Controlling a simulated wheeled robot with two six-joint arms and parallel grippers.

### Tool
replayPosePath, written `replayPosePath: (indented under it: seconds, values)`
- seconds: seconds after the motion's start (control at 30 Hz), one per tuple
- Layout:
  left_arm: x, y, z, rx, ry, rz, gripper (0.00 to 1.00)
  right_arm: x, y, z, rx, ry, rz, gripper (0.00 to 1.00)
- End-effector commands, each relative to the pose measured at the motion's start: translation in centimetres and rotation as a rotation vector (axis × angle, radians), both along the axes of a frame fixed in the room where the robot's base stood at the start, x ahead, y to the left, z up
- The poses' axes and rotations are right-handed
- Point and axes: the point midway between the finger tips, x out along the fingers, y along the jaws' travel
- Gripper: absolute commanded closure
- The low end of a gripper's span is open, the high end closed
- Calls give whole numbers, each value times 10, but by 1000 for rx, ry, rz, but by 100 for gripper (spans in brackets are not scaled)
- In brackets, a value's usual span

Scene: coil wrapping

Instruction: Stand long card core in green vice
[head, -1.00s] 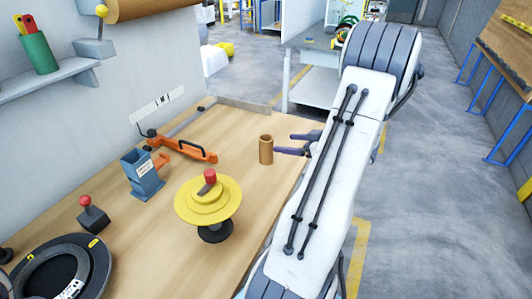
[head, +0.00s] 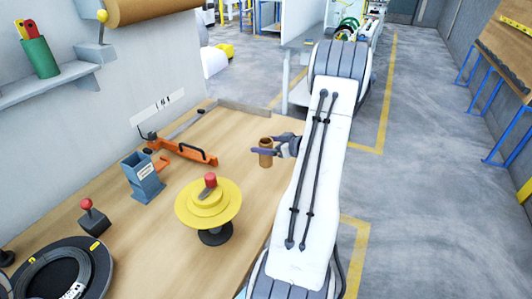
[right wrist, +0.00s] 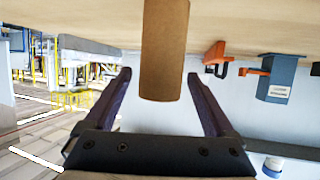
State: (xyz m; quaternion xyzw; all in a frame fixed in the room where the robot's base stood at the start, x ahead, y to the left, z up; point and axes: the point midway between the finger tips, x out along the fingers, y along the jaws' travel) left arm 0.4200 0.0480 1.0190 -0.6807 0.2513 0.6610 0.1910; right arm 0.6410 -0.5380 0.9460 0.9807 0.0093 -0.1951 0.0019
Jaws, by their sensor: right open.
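The brown card core (head: 265,158) stands upright on the wooden bench, near its right edge in the head view. My right gripper (head: 266,144) is open, with its dark fingers on either side of the core's upper part. In the right wrist view, which is upside down, the core (right wrist: 164,50) lies between the two open fingers (right wrist: 158,76), with a gap on each side. I cannot make out a green vice for certain; a green object (head: 346,27) shows far off at the top. My left gripper is not in view.
A yellow round stand (head: 208,205) with a red knob, a blue-grey holder (head: 143,178) and an orange-handled tool (head: 185,150) share the bench (head: 150,240). A black coil (head: 60,270) lies front left. Bare bench surrounds the core.

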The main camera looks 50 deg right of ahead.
Motion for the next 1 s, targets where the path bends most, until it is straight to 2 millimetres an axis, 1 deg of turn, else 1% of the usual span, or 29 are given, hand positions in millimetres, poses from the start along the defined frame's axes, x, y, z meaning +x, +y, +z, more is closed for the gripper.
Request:
replayPosePath:
  seconds: [0.03,0.07,0.1,0.17,0.2,0.23,0.27,0.5,0.63,0.77,0.87,1.0]
  values:
    - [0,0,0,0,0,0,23,0,0,0,0,0,0,19]
    - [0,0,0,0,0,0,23,0,0,0,0,0,0,30]
    - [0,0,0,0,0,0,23,0,0,0,0,0,0,45]
    - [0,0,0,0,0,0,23,0,0,0,0,0,0,68]
    - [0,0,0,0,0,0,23,0,0,0,0,0,0,84]
    - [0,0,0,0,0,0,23,0,0,0,0,0,0,95]
    - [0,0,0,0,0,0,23,0,0,0,0,0,0,100]
    - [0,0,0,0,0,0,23,0,0,1,-1,-1,0,100]
    - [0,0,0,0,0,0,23,0,0,8,-2,-1,0,100]
    - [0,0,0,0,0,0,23,0,0,23,-4,-1,1,100]
    - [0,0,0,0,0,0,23,0,0,42,-6,-3,0,100]
    - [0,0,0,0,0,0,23,-30,-13,60,-4,-2,-7,100]
